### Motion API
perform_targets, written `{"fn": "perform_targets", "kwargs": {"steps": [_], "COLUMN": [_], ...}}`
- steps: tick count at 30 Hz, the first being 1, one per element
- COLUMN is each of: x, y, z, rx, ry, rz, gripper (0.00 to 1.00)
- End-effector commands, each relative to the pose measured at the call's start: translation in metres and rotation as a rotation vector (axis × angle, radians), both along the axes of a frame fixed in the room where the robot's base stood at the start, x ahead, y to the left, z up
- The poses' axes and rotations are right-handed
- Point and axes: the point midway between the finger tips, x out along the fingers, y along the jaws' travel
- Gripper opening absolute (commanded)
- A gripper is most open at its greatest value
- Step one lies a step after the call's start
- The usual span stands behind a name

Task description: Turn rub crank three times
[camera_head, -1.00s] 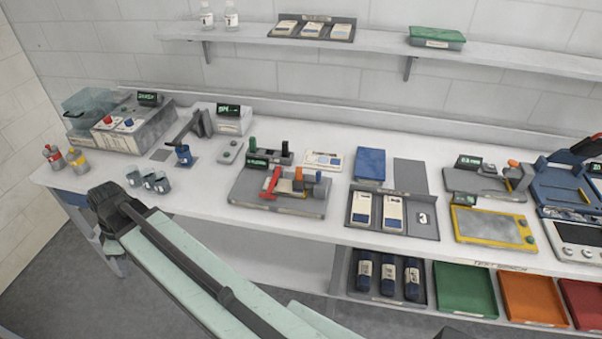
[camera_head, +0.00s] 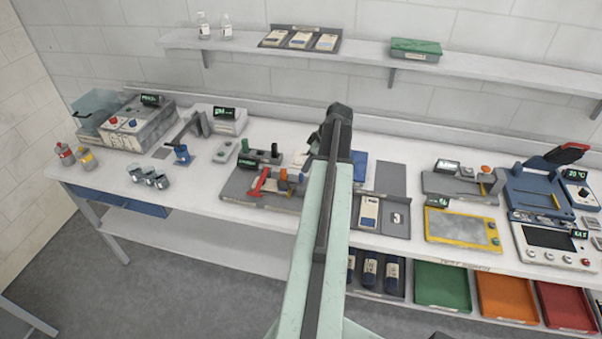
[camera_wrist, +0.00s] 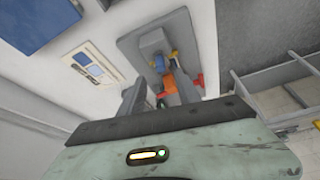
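The grey test device (camera_head: 232,187) stands mid-bench, left of my arm in the head view. It carries a red lever (camera_head: 261,181), an orange knobbed part (camera_head: 283,175) and a small dark display (camera_head: 244,161). I cannot tell which part is the rub crank. In the wrist view the same device (camera_wrist: 133,45) lies beyond my fingers, with an orange block (camera_wrist: 170,84) and red and blue parts. My gripper (camera_wrist: 160,95) has its two dark fingers spread, with no held object visible between them. The fingers are hidden behind the arm in the head view.
A blue block (camera_head: 361,166) and a card tray (camera_head: 397,227) are partly behind my arm. A white card panel (camera_wrist: 88,64) lies beside the device. A shelf (camera_head: 360,55) runs above the bench.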

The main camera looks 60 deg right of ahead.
Motion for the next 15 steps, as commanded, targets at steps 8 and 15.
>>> {"fn": "perform_targets", "kwargs": {"steps": [8, 15], "x": [0.007, 0.023], "y": [0.001, 0.003], "z": [-0.020, -0.061], "rx": [0.000, 0.000], "ry": [0.001, 0.001], "rz": [0.002, 0.004], "gripper": [0.40, 0.40]}}
